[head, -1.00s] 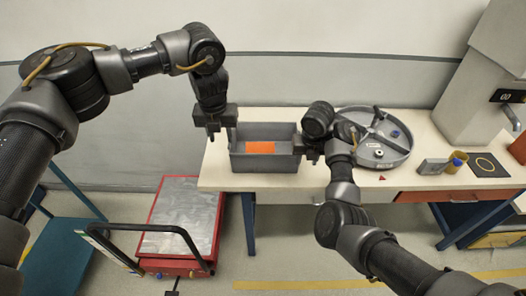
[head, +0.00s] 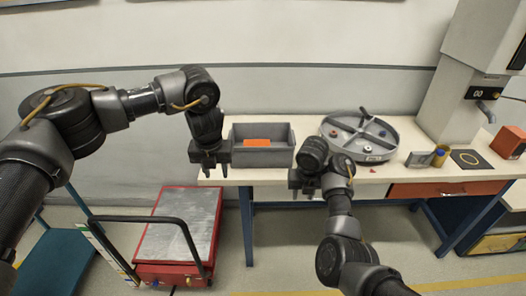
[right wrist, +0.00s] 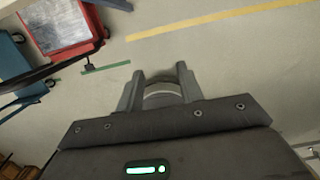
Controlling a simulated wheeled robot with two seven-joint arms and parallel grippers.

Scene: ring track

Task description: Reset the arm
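My left gripper (head: 211,170) points down in front of the left end of the grey bin, near the table's left edge. Two separated fingers show, with nothing seen between them. My right gripper (head: 304,192) hangs in front of the table's front edge, to the right of the bin. Part of the round tray is hidden behind my right wrist.
The white table (head: 400,182) carries a grey bin (head: 282,157) with an orange item (head: 257,142), a round divided tray (head: 379,152), a small yellow can (head: 442,153) and a black mat with a ring (head: 478,161). A red cart (head: 150,270) stands on the floor at left.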

